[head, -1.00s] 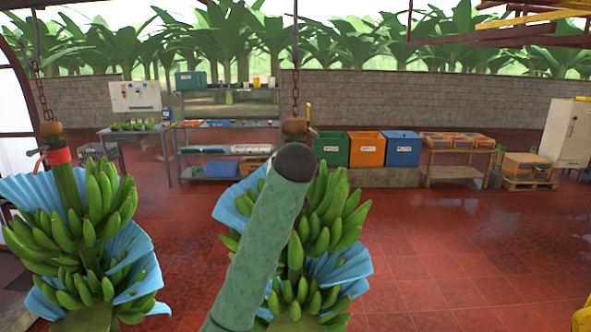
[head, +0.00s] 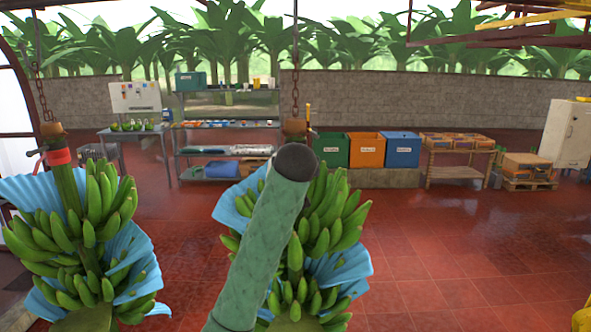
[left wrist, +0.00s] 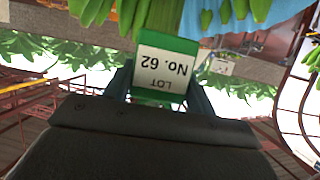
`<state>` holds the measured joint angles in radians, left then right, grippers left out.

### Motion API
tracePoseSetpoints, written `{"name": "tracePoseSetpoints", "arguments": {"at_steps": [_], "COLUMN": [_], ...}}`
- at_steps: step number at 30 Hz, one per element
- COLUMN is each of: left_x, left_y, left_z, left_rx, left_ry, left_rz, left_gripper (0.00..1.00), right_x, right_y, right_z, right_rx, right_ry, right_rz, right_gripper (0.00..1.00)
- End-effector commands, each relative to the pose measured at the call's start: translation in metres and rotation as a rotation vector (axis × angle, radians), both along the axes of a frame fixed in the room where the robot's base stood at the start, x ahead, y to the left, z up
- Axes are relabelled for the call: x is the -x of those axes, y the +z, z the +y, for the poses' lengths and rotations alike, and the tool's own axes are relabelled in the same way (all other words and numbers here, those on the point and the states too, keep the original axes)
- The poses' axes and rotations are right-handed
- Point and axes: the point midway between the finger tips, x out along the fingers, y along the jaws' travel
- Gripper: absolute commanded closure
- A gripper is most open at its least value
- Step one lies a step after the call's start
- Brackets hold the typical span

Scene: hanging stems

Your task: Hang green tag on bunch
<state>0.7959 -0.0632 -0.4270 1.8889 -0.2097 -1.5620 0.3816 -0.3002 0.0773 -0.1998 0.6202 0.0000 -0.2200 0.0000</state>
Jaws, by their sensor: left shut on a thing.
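The green tag (left wrist: 168,44) carries a white label reading "LOT No. 62", upside down in the left wrist view. My left gripper (left wrist: 163,92) is shut on the tag, with a finger at each side of it. Two bunches of green bananas with blue sheets hang in the head view, a left bunch (head: 103,205) and a middle bunch (head: 325,225). My green-sleeved arm crosses in front of the middle bunch and hides part of it and its stem. Fruit (left wrist: 120,12) also shows beyond the tag in the left wrist view. My right gripper is not seen.
Each bunch hangs from a chain (head: 295,75). The left bunch's stem has a red band (head: 58,157). Behind stand a metal shelf (head: 225,150), several coloured bins (head: 366,150) and a wooden table (head: 455,153).

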Motion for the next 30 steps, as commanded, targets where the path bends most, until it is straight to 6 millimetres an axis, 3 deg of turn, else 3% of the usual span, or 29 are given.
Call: {"name": "tracePoseSetpoints", "arguments": {"at_steps": [30], "left_x": [-0.012], "left_y": [0.0], "left_z": [0.0], "left_rx": [0.0], "left_ry": [0.0], "left_rz": [0.001], "left_gripper": [0.74], "right_x": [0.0], "right_y": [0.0], "right_z": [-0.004], "right_rx": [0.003], "right_ry": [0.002], "right_rz": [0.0], "right_gripper": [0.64]}}
